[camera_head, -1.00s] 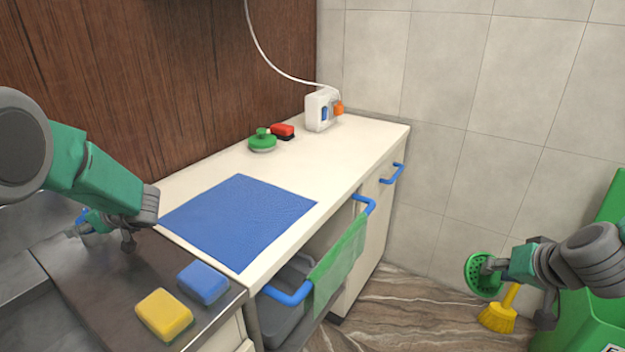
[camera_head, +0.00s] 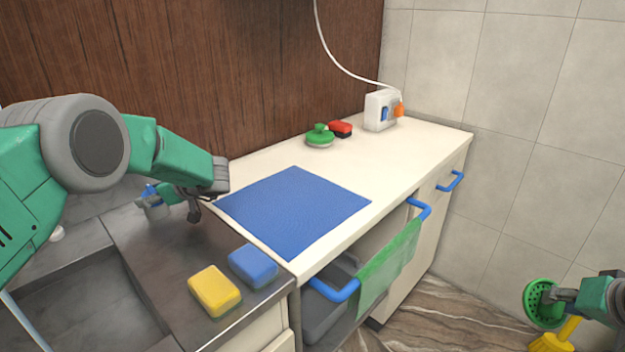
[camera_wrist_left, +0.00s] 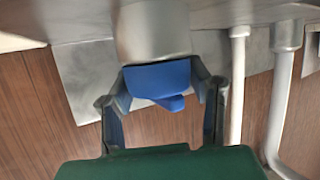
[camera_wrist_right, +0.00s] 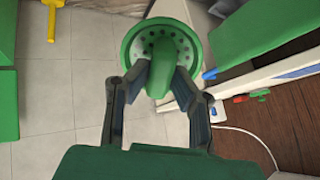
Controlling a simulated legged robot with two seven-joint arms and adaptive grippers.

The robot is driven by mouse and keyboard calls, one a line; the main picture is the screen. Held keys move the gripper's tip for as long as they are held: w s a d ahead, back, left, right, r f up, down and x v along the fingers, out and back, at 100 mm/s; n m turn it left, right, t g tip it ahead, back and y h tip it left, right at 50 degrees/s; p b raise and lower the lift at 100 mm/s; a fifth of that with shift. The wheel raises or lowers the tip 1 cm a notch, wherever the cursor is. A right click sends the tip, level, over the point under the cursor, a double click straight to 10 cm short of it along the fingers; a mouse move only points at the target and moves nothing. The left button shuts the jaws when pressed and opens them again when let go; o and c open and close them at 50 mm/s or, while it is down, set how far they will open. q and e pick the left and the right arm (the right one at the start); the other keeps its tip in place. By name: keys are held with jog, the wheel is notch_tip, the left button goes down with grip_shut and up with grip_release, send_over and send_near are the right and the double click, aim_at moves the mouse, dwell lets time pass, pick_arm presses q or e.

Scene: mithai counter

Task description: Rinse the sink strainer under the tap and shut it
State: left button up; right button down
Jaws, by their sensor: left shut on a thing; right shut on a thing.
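The green, perforated sink strainer (camera_head: 541,304) is at the lower right of the head view. My right gripper (camera_head: 563,297) is shut on its knob. In the right wrist view the strainer (camera_wrist_right: 132,52) fills the top middle, its knob between the fingers (camera_wrist_right: 160,82). The tap's blue lever (camera_wrist_left: 158,76) shows in the left wrist view, and my left gripper (camera_wrist_left: 162,88) is shut on it. In the head view my left gripper (camera_head: 172,194) is behind the sink; my arm hides much of the tap there. I cannot tell whether water runs.
The steel sink basin (camera_head: 85,305) is at lower left. A yellow sponge (camera_head: 214,290) and a blue sponge (camera_head: 253,264) lie on its ledge. A blue mat (camera_head: 295,210), a green scrubber (camera_head: 320,136) and a red brush (camera_head: 341,128) are on the counter. A green cloth (camera_head: 388,268) hangs below.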

pick_arm(q)
jog(key=shift+d+n+g+b, duration=0.1)
jog(key=shift+n+g+b, duration=0.5)
jog(key=shift+r, duration=0.1)
jog(key=shift+w, duration=0.1)
jog(key=o, duration=1.2)
jog(key=v, duration=1.2)
jog(key=shift+w+d+f, duration=0.15)
jog(key=shift+d+f, duration=0.05)
jog(key=shift+f, duration=0.1)
jog(key=shift+a+f, duration=0.1)
